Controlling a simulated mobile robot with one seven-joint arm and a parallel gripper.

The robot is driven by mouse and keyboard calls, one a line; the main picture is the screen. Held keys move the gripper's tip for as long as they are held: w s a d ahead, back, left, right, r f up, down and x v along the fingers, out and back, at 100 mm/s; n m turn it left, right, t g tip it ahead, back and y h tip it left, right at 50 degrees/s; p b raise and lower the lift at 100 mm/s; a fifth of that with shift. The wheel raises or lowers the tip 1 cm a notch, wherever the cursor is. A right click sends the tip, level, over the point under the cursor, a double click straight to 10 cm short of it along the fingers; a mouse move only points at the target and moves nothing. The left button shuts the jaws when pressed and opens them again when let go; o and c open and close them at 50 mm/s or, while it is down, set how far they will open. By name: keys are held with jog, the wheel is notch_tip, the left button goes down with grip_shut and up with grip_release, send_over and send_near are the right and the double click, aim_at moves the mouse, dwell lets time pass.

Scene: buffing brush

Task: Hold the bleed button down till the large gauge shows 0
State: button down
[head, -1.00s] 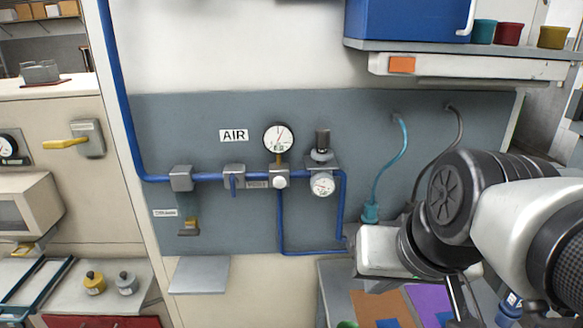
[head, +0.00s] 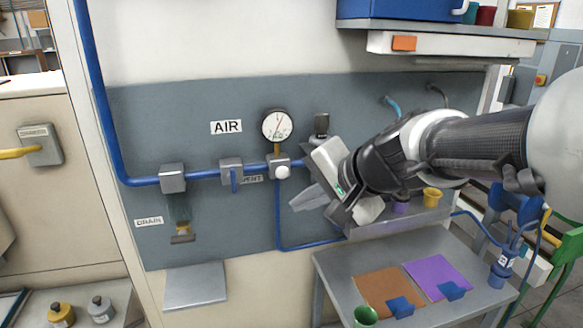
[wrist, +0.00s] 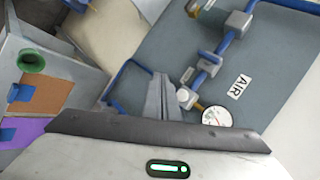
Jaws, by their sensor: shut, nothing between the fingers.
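The large gauge (head: 277,126) is a round white dial above the blue air pipe; its needle points up and slightly right, away from the horizontal. Below it a white round button (head: 282,172) sits on the front of a grey block. My gripper (head: 298,198) is shut and empty, just right of and below the button, apart from it in the head view. In the wrist view the closed fingers (wrist: 162,90) point toward the panel, with the button (wrist: 183,95) just right of them and the large gauge (wrist: 216,117) farther right. The small gauge is hidden behind my gripper.
A drain valve (head: 183,234) is lower left. The regulator knob (head: 321,123) stands right of the large gauge. A grey table (head: 340,265) with coloured mats is below.

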aim_at(282, 171)
jog(key=shift+w, duration=0.15)
jog(key=w+a+p, duration=0.1)
jog(key=w+a, duration=0.1)
jog(key=w, duration=0.6)
jog(key=shift+w+a, duration=0.2)
jog(key=shift+a, duration=0.05)
jog(key=shift+w, duration=0.1)
dwell(2.1)
jog(key=shift+w+a, duration=0.1)
jog(key=shift+w, duration=0.2)
jog(key=shift+w+a, duration=0.1)
jog(key=shift+w, duration=0.4)
dwell(3.8)
